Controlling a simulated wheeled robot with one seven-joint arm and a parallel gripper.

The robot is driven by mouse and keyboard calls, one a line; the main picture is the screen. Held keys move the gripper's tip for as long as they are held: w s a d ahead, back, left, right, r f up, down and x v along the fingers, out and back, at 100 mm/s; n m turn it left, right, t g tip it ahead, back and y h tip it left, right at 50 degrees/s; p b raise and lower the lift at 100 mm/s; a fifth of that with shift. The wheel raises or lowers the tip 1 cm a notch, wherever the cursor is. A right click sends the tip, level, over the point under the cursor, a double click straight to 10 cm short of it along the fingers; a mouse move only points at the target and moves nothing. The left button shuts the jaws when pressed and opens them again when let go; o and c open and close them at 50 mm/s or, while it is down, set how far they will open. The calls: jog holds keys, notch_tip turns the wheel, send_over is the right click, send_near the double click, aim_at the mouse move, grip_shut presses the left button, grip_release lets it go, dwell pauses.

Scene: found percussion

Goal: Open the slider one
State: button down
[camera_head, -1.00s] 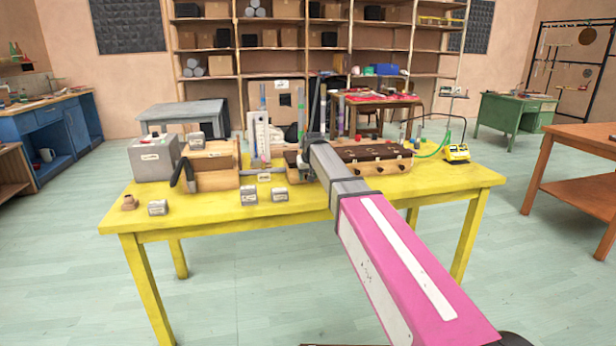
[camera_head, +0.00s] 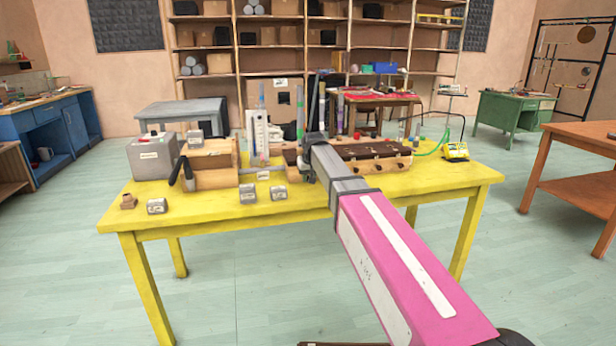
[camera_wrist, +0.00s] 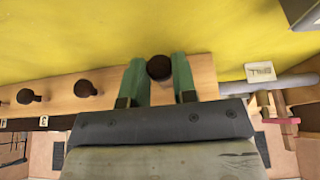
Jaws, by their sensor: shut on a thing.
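A long wooden box (camera_head: 395,163) with a dark brown top lies on the yellow table, with a row of dark round knobs along its front. In the wrist view its wooden strip (camera_wrist: 60,98) carries two free knobs to the left, one dark knob (camera_wrist: 86,88) among them. My gripper (camera_wrist: 160,75) has its green fingers on both sides of another dark knob (camera_wrist: 159,67), at the strip's right part, and is shut on it. In the head view my arm hides the fingers and this knob. I cannot tell which knob is numbered one.
A grey rod (camera_wrist: 285,85) and a white label card (camera_wrist: 260,72) lie beside the strip's right end. A wooden block (camera_head: 213,170), a grey box (camera_head: 153,158) and small grey blocks stand left on the table. A yellow device (camera_head: 456,152) sits right.

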jog(key=c, duration=0.9)
grip_release()
jog(key=shift+r, duration=0.15)
jog(key=v, duration=1)
jog(key=shift+s+r, duration=0.2)
